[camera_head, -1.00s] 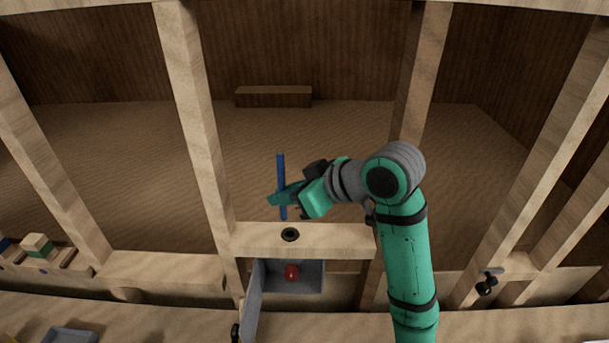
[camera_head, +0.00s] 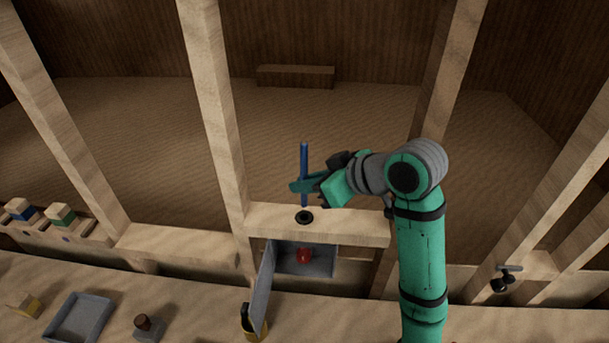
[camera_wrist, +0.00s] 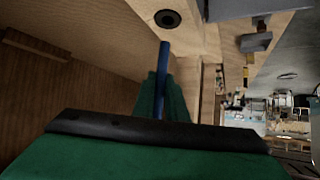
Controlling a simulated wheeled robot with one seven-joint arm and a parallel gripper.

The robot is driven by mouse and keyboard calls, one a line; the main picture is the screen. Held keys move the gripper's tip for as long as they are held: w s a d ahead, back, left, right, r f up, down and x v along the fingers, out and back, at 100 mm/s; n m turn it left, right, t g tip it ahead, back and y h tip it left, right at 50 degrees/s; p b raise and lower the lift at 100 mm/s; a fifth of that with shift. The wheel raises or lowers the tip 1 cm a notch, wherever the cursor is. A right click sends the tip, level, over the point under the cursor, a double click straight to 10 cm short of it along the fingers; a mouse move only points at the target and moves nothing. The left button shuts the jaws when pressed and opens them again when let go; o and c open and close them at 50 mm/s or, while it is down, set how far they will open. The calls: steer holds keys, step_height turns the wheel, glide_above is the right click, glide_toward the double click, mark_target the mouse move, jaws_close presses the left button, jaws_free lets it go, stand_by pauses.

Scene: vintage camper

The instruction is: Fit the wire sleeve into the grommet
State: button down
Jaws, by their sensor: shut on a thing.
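The wire sleeve is a thin blue rod (camera_head: 304,160), held upright in my gripper (camera_head: 303,186), which is shut on it. Its lower end is close above the black ring grommet (camera_head: 304,217) on the wooden ledge (camera_head: 350,223). In the wrist view the blue sleeve (camera_wrist: 163,75) runs from between the green fingers toward the grommet (camera_wrist: 167,18), with a visible gap between its tip and the ring.
Below the ledge, a grey box (camera_head: 322,261) with its door open holds a red object (camera_head: 304,255). Wooden posts (camera_head: 215,110) stand on both sides. A grey tray (camera_head: 80,318) and small blocks (camera_head: 61,214) lie at the left.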

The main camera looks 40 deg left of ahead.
mark_target(306, 201)
steer(key=shift+f, duration=1.55)
steer(key=shift+w+f, duration=0.1)
steer(key=shift+f, duration=0.75)
stand_by(0.6)
steer(key=shift+s+f, duration=0.2)
steer(key=shift+f, duration=0.05)
steer(key=shift+w+f, duration=0.1)
steer(key=shift+f, duration=1.4)
steer(key=c, duration=1.7)
jaws_free()
